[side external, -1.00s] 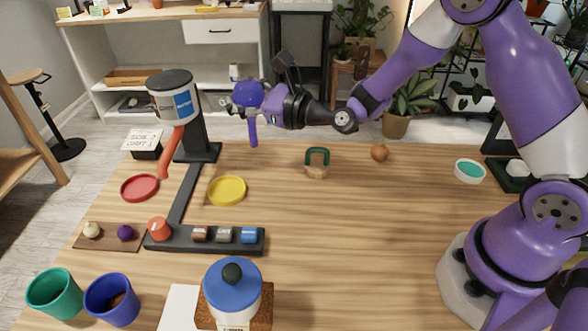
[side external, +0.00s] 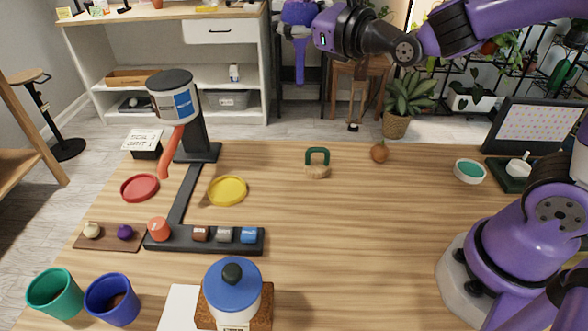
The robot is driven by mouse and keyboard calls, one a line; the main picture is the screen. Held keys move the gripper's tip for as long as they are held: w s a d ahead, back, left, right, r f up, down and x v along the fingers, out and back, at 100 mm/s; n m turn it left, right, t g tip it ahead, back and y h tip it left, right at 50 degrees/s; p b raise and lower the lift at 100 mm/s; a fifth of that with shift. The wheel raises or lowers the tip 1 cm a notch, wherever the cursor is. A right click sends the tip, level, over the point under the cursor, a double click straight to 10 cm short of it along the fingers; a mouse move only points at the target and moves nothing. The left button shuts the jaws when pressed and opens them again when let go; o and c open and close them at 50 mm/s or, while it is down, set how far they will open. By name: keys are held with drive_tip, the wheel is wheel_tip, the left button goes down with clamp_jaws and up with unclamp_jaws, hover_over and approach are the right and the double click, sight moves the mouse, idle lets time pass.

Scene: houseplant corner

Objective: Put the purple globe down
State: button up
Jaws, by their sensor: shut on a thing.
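The purple globe (side external: 300,16) is a round bulb with a straight purple stem pointing down. It is at the top edge of the side external view, partly cut off and partly covered by the fingers. My gripper (side external: 297,28) is shut on the globe and holds it high, with the stem's tip well above the table (side external: 400,230). The globe appears upright in front of the shelf unit and dark stand behind the table. Nothing touches the stem.
A dark dispenser stand (side external: 190,135) with a drum and orange spout is at the left. The middle right is clear.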

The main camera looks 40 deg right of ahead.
sight(309, 5)
drive_tip(key=shift+s+d+r+m+h, duration=0.25)
drive_tip(key=shift+s+d+r, duration=0.15)
drive_tip(key=shift+d, duration=0.25)
drive_tip(key=shift+s+d+r+m+h, duration=0.15)
drive_tip(key=shift+s+d+r+h, duration=0.15)
drive_tip(key=shift+d, duration=0.3)
drive_tip(key=shift+w, duration=0.1)
drive_tip(key=w+a+f+n+y, duration=0.1)
drive_tip(key=a+f+n+y, duration=0.1)
drive_tip(key=a+f, duration=0.3)
drive_tip(key=w+a+f+n+g+y, duration=0.1)
drive_tip(key=a+f+y, duration=0.3)
drive_tip(key=a, duration=0.6)
drive_tip(key=shift+w+f+n, duration=0.5)
drive_tip(key=shift+w+f, duration=0.05)
drive_tip(key=shift+f, duration=0.05)
drive_tip(key=w+d+f, duration=0.7)
drive_tip(key=d+f, duration=0.2)
drive_tip(key=f, duration=0.1)
drive_tip(key=shift+d+f, duration=0.2)
drive_tip(key=shift+f, duration=0.1)
